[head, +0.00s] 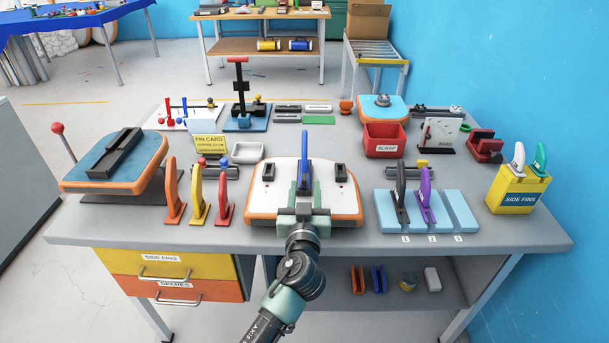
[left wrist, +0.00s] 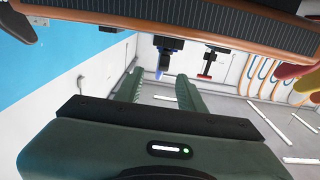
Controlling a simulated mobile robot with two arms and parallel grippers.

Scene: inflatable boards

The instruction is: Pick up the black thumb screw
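My left gripper (head: 304,197) is at the front edge of the white-and-orange board (head: 262,208) in the middle of the table. An upright blue fin (head: 304,160) shows just beyond it on the board. In the left wrist view the two fingers of my left gripper (left wrist: 158,92) are apart with nothing held between them. A blue piece with a dark top (left wrist: 164,58) shows past the fingers; I cannot tell how far away it is. I cannot single out the black thumb screw in either view; it may be hidden or too small. My right gripper is not in view.
Orange, yellow and red fins (head: 197,197) stand left of the board. A light-blue rack (head: 456,212) with dark and purple fins stands right. A red scrap bin (head: 384,141) is behind. A tilted blue board (head: 85,172) is at the left. Bare grey tabletop lies between them.

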